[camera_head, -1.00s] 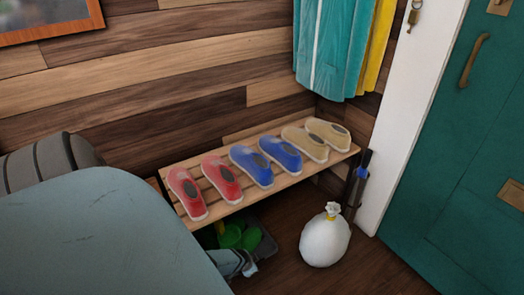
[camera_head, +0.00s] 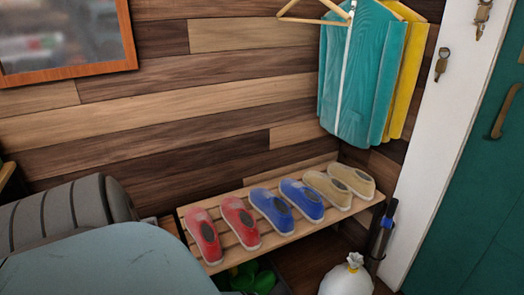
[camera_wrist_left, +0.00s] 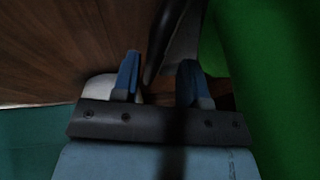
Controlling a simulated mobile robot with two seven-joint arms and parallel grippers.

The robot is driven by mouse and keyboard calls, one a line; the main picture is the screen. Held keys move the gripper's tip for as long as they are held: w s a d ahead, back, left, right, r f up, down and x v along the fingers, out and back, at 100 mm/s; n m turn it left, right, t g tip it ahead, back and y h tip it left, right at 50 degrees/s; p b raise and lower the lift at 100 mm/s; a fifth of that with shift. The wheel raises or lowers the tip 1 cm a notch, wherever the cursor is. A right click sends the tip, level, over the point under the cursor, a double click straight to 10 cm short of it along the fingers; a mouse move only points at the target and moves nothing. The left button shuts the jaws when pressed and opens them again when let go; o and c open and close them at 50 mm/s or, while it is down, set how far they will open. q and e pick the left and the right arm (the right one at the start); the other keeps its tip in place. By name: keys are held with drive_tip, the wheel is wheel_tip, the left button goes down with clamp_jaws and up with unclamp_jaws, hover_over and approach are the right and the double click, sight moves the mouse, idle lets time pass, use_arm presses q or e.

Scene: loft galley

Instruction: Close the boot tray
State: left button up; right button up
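In the head view, green boots (camera_head: 250,278) show at the bottom edge, under the slatted shoe rack; the boot tray around them is mostly cut off. My left arm covers the lower left, and its gripper is out of that view. In the left wrist view my left gripper (camera_wrist_left: 158,82) has its two blue fingers apart. A dark, thin rim (camera_wrist_left: 165,40), apparently the tray's edge, reaches into the gap between them; contact cannot be told. A large green boot (camera_wrist_left: 265,70) fills the right side. My right gripper is not seen.
The wooden rack (camera_head: 290,232) holds red, blue and tan shoes. A white tied bag (camera_head: 347,279) stands on the floor to the right, near an umbrella (camera_head: 382,235). Jackets (camera_head: 360,75) hang above. A grey ribbed roll (camera_head: 65,212) lies at left.

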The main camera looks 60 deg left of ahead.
use_arm(q)
drive_tip(key=shift+d+r, duration=0.1)
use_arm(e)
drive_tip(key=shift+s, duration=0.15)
use_arm(q)
drive_tip(key=shift+s+r+p, duration=0.1)
drive_tip(key=shift+r+p, duration=0.25)
drive_tip(key=shift+p, duration=0.1)
drive_tip(key=p+v, duration=0.2)
drive_tip(key=shift+r, duration=0.25)
drive_tip(key=p+v, duration=0.8)
drive_tip(key=v, duration=0.2)
drive_tip(key=shift+s, duration=0.25)
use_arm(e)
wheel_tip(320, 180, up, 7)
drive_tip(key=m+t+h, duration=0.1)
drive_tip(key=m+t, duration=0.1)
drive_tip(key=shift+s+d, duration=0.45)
use_arm(q)
drive_tip(key=shift+r, duration=0.1)
